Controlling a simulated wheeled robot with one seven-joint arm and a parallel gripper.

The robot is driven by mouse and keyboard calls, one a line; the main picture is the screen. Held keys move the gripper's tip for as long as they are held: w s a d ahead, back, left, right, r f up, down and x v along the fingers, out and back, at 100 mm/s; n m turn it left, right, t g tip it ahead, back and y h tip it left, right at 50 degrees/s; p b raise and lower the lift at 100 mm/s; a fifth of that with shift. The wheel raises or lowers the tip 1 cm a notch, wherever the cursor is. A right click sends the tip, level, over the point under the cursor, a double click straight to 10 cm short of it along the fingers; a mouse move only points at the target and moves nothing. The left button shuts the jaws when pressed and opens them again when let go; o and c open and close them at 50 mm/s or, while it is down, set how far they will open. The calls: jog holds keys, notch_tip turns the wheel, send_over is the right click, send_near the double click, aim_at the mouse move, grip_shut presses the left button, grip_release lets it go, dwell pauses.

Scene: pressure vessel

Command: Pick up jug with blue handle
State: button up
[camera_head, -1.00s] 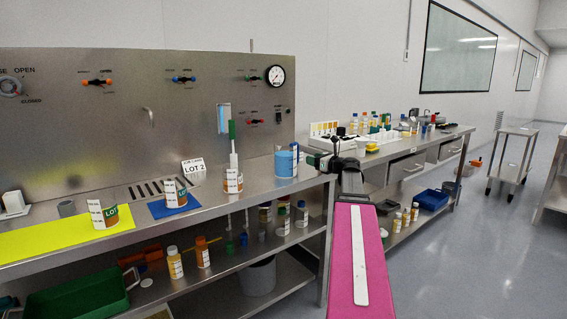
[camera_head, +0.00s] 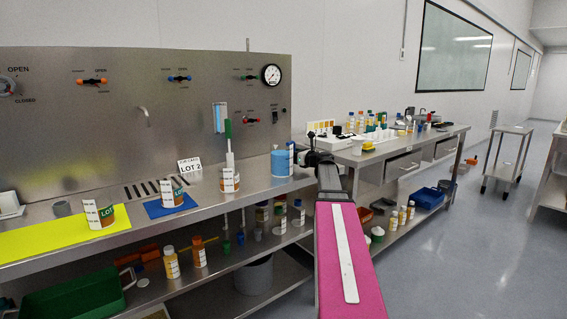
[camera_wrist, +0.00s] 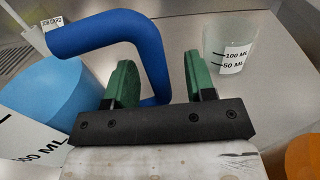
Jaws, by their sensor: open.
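The jug (camera_head: 281,164) holds something light blue and stands upright on the steel bench near its right end. In the wrist view, the jug's light-blue body (camera_wrist: 50,95) with a printed volume mark fills the left side, and its thick blue handle (camera_wrist: 105,30) arches over to the right. My gripper (camera_wrist: 160,80) is open, with its two green fingers on either side of the handle's upright part. Gaps seem to show between fingers and handle; contact is hard to judge. In the head view, my dark wrist is right beside the jug and the fingers are mostly hidden.
A clear beaker (camera_wrist: 232,55) stands beyond the right finger, and part of an orange object (camera_wrist: 304,158) shows at lower right. Labelled containers stand left of the jug, one (camera_head: 229,180) with a green-topped tool. A metal back panel (camera_head: 100,120) rises behind the bench.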

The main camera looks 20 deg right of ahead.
grip_shut()
jog(key=shift+r, duration=0.2)
